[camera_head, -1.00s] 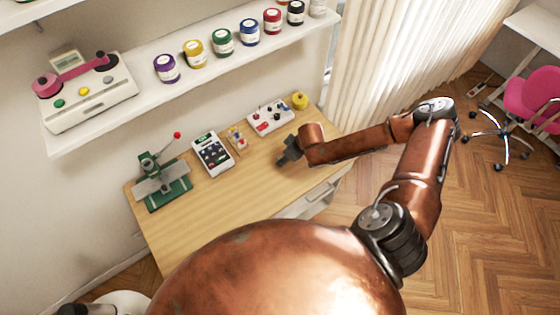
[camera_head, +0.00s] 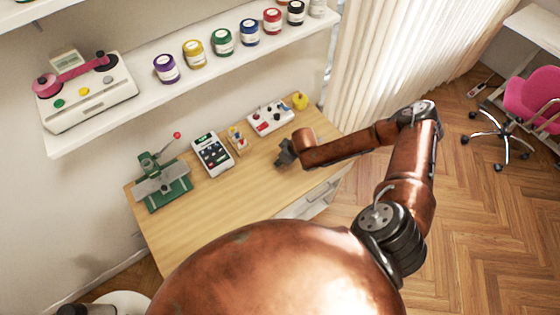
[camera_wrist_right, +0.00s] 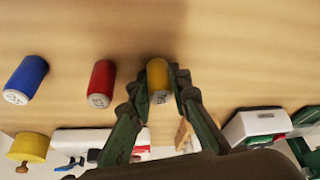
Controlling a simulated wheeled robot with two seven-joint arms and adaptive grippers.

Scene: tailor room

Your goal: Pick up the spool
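My right gripper (camera_head: 284,153) is low over the wooden table, seen from the head. In the right wrist view, its dark green fingers (camera_wrist_right: 160,86) are apart, with a yellow spool (camera_wrist_right: 157,76) between their tips. I cannot tell if a finger touches it. A red spool (camera_wrist_right: 101,84) and a blue spool (camera_wrist_right: 25,79) lie to its left on the wood. I cannot make out these spools in the head view, where my right arm covers part of the table. My left gripper is not in view.
A white box with coloured knobs (camera_head: 270,116) and a yellow round object (camera_head: 299,101) are at the table's back right. A calculator-like device (camera_head: 212,153), a small rack (camera_head: 237,138) and a green press (camera_head: 162,187) stand to the left. The front table surface (camera_head: 200,225) is clear.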

